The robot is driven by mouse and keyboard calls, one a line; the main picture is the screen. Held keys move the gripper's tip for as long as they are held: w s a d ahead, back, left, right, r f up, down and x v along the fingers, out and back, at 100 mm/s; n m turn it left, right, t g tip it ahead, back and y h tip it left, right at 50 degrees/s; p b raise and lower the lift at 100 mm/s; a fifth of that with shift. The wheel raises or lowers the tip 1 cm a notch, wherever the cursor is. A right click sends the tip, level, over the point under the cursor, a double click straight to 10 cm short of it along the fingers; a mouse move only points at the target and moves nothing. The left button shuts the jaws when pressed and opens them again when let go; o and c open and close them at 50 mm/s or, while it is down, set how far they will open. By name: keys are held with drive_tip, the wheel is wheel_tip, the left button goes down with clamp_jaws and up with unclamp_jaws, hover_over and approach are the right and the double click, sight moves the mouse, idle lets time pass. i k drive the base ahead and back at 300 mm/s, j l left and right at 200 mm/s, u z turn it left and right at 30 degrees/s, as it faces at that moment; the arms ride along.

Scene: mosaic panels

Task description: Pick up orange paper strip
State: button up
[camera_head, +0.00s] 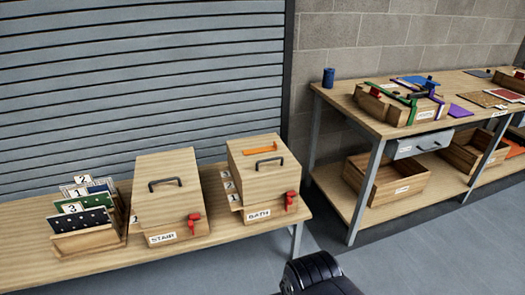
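An orange strip (260,150) lies on the lid of the wooden box labelled BATH (262,180), just behind the lid's dark handle. The strip looks flat and narrow, and nothing covers it. A dark ribbed part of my own body shows at the bottom edge, in front of the bench. My gripper's fingers do not show.
A wooden box labelled STAIR (168,195) stands left of the BATH box, with a rack of numbered panels (88,215) further left. Both boxes have red clasps. A workbench (345,92) with trays and coloured strips stands at right. Grey floor (390,260) lies open in front.

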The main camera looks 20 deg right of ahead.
sight(254, 151)
drive_tip(key=i+l+z, duration=0.15)
drive_tip(key=i+z, duration=0.15)
drive_tip(key=i, duration=0.7)
drive_tip(key=i+j+z, duration=0.1)
drive_tip(key=i+z, duration=0.2)
drive_tip(key=i, duration=0.7)
